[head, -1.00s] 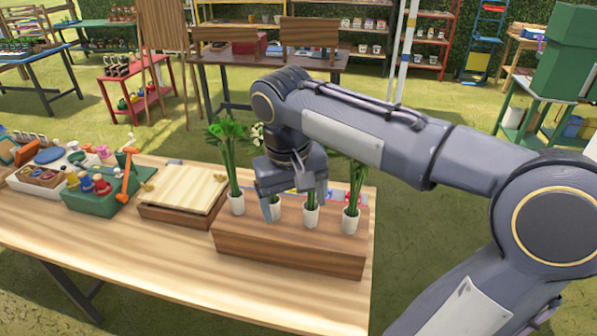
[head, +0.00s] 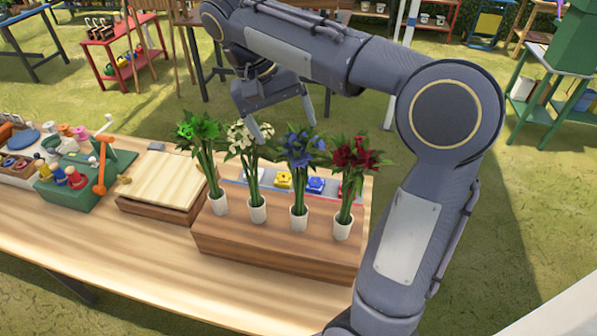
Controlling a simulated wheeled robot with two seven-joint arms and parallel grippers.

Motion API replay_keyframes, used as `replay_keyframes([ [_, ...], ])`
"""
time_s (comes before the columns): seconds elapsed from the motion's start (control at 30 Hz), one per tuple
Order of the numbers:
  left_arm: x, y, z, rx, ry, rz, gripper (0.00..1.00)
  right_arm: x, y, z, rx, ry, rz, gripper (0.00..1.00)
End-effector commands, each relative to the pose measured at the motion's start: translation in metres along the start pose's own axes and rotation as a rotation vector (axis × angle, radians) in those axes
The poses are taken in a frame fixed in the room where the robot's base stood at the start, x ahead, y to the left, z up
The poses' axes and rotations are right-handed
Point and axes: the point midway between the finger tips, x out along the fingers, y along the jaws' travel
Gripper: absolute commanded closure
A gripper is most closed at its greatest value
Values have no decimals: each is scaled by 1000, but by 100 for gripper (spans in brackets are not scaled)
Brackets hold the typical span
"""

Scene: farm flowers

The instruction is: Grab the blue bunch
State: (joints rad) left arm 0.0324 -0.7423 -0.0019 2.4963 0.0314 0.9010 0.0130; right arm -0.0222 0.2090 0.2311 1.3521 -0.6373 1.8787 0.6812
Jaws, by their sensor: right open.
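The blue bunch (head: 304,148) stands upright in a white cup (head: 298,218), third from the left in a row on a wooden box (head: 270,243). A green bunch (head: 198,130) and a white bunch (head: 246,138) stand to its left, and a red bunch (head: 352,155) to its right. My right gripper (head: 288,130) is open and empty. Its fingers hang over the row, one by the white bunch and one just above the blue flowers. I cannot tell whether they touch any flowers. My left gripper is not in view.
Small coloured blocks, yellow (head: 284,180) and blue (head: 315,185), lie in a tray behind the stems. The front of the wooden table (head: 120,240) is clear.

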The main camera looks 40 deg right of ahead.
Motion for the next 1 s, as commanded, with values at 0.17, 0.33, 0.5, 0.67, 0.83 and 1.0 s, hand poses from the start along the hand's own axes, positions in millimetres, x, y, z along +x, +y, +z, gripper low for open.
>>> replay_keyframes([
  [0.17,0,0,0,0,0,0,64,19,1,1,1,-3,3,17],
  [0.33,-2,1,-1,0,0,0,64,38,4,3,2,-3,2,17],
  [0.5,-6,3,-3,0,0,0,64,64,6,6,1,-4,2,17],
  [0.67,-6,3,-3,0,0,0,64,76,5,5,0,-1,-1,17],
  [0.83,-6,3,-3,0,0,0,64,76,5,5,0,0,-1,17],
  [1.0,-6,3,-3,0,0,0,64,76,5,5,0,0,-1,34],
])
